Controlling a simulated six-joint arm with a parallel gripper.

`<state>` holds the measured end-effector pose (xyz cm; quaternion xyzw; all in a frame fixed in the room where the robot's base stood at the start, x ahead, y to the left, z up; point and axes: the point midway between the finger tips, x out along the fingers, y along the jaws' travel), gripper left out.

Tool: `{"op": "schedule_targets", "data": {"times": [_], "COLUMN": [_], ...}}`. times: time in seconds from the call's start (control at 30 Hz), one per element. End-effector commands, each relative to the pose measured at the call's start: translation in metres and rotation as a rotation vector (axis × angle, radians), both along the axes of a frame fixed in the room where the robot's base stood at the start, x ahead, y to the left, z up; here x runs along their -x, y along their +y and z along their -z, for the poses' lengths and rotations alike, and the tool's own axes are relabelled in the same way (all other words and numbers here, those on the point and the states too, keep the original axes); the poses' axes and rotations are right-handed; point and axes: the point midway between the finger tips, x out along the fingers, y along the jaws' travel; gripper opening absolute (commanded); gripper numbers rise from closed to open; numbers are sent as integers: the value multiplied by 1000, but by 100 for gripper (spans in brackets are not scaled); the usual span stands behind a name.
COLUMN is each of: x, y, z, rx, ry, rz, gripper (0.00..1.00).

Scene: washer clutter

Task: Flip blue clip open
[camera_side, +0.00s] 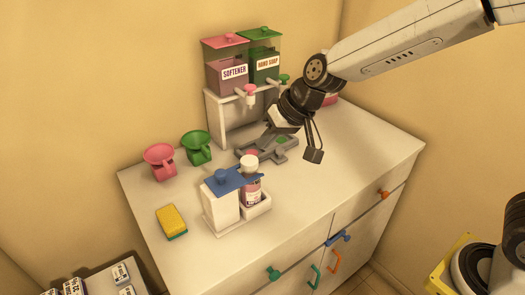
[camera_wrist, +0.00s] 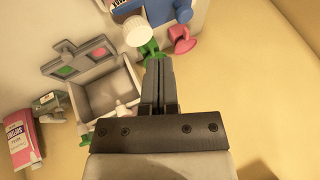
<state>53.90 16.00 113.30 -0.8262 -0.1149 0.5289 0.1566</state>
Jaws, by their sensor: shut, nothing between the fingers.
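In the wrist view, part of the blue clip (camera_wrist: 128,8) shows at the top edge, next to the white bottle cap (camera_wrist: 138,31). My gripper (camera_wrist: 160,64) is shut and empty, its dark fingers side by side. In the side view it is up and to the right of the clip, well apart from it; its fingertips are hard to make out there.
Softener (camera_side: 226,75) and hand soap (camera_side: 265,66) tanks stand on a white stand at the back. Pink (camera_side: 160,160) and green (camera_side: 197,146) scoops and a yellow sponge (camera_side: 171,221) lie left.

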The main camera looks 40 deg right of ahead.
Motion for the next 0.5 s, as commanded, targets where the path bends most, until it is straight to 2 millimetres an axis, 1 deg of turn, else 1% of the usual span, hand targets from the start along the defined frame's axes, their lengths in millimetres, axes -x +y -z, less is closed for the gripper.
{"op": "schedule_targets", "data": {"times": [0.03,0.13,0.5], "x": [-2,-5,-5], "y": [5,10,10], "z": [-3,-6,-6], "rx": [-12,-24,-25], "ry": [-3,-8,-8], "rz": [-2,-3,-3], "gripper": [0,0,0]}}
